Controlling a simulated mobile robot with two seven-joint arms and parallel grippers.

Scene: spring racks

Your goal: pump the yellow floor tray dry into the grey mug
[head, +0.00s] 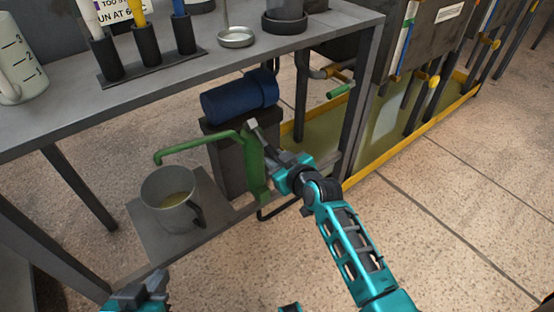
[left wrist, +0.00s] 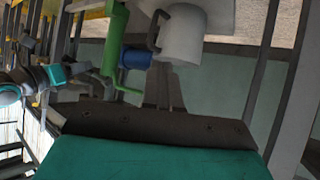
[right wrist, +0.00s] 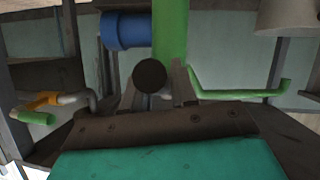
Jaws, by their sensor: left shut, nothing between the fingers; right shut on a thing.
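The yellow floor tray (head: 362,177) lies under the bench and machinery at the right, with murky greenish liquid in it. The grey mug (head: 150,206) stands upright on a low grey plate and holds some yellowish liquid. The green pump (head: 251,165) has a spout (head: 196,143) whose end is above the mug's rim. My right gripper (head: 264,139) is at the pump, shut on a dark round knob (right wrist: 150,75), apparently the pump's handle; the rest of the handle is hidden. My left gripper (head: 157,280) is shut and empty, low in front of the mug.
A blue motor (head: 240,97) sits behind the pump. Bench legs flank the pump. The tiled floor (head: 440,215) at the right is clear.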

